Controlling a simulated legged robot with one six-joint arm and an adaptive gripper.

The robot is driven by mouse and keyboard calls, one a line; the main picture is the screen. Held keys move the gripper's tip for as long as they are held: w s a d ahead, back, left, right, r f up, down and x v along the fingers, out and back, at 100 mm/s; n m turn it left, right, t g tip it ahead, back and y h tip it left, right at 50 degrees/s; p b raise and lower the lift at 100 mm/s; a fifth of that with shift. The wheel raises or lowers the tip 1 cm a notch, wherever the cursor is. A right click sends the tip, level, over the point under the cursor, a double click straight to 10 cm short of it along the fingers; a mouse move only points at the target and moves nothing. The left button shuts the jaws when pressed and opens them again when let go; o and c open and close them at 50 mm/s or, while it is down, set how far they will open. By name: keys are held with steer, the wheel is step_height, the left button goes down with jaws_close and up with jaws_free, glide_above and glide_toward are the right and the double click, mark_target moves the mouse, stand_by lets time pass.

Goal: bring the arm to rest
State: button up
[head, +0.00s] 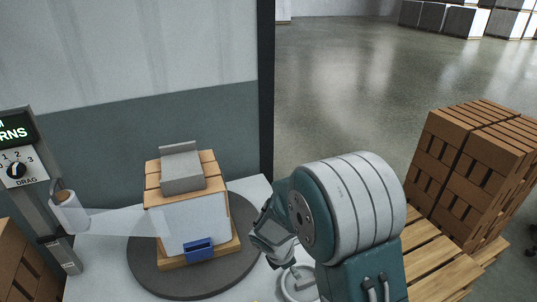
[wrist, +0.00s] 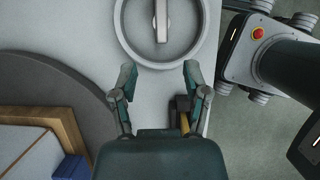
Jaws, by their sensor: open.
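My gripper (wrist: 160,76) is open and empty in the wrist view, its two fingers apart with pale surface between them. It hangs over the pale work surface (wrist: 75,28), just short of a round, rimmed grey dish (wrist: 122,45) with a bar across it. In the head view my arm is folded at the lower middle, right of the turntable, and the fingers cannot be made out clearly.
A dark turntable (head: 142,268) bears a small wrapped brick stack (head: 185,228) with a grey block (head: 181,175) on top and a blue piece (head: 199,249) in front. A wrap roll (head: 68,211) stands left. A brick pallet (head: 465,170) stands right. Dark tool with yellow (wrist: 184,118) lies under my gripper.

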steer(key=s+d+r+m+t+y, duration=0.2)
steer(key=s+r+m, duration=0.7)
steer(key=r, duration=0.4)
steer(key=s+d+r+m+t+y, duration=0.2)
steer(key=s+r+m, duration=0.8)
steer(key=r+m, duration=0.2)
steer(key=shift+s+d+r+m, duration=0.25)
steer(key=shift+d+r+m, duration=0.05)
steer(key=shift+d+r, duration=0.1)
steer(key=shift+a, duration=0.1)
stand_by(0.3)
